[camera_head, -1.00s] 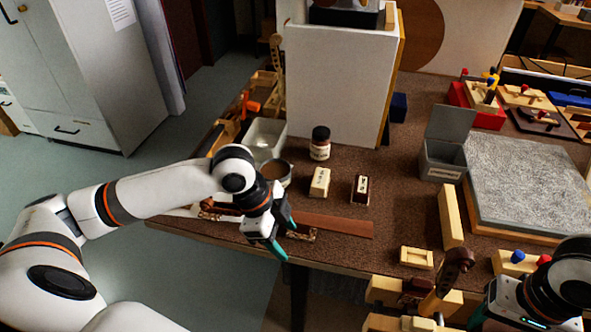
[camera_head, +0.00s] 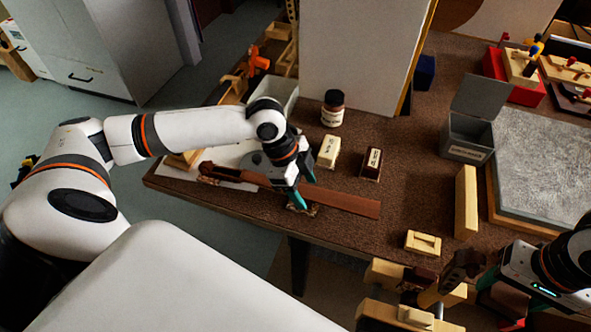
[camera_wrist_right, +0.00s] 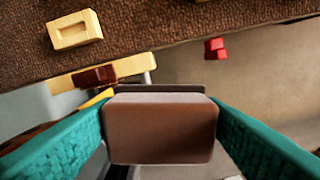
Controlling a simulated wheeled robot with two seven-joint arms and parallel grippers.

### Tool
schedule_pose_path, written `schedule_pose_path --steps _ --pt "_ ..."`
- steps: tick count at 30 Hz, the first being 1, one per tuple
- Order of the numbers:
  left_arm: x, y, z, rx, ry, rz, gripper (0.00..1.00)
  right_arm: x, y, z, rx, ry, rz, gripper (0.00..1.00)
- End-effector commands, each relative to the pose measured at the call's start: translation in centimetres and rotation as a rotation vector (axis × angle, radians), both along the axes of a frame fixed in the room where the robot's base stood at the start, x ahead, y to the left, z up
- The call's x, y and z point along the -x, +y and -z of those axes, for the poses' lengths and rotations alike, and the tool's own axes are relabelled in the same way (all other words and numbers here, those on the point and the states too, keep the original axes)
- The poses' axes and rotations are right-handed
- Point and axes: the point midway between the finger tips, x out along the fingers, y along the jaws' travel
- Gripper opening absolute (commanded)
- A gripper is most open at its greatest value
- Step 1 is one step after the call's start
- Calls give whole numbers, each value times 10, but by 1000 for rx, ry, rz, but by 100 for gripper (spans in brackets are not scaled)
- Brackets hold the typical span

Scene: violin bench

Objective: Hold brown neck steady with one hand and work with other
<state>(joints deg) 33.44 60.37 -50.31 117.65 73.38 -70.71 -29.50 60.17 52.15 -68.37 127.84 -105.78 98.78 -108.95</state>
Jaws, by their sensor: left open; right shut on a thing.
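The long brown neck (camera_head: 345,201) lies flat along the bench's front edge, with its carved head at the left. A small patterned pad (camera_head: 301,209) shows beside it. My left gripper (camera_head: 303,187) is open and low over the middle of the neck, one finger on the near side. Whether it touches the neck cannot be told. My right gripper (camera_head: 484,281) is at the lower right, by the wooden clamp (camera_head: 385,272). In the right wrist view it is shut on a brown block-like piece (camera_wrist_right: 160,133) with a grey upper layer. The rest of that piece is hidden.
Two small labelled blocks, one cream (camera_head: 328,151) and one dark (camera_head: 371,163), and a brown jar (camera_head: 333,108) stand behind the neck. A grey box (camera_head: 468,137) and a grey-topped board (camera_head: 545,165) are at the right. Bare bench lies between the dark block and an upright wooden strip (camera_head: 466,202).

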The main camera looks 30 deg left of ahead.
Motion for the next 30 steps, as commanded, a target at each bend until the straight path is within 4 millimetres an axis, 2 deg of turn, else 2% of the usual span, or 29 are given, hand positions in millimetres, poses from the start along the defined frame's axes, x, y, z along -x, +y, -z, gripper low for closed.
schedule_pose_path --steps 6,16,26,30 --pt "-2 -7 18 1 0 -1 59 0 0 2 0 0 0 41" --pt "-2 -8 20 0 -1 0 59 0 0 2 0 0 0 41" --pt "-2 -8 20 0 -1 -1 6 0 0 2 0 0 0 41" --pt "-2 -8 20 0 -1 -1 5 0 0 1 0 0 0 41"
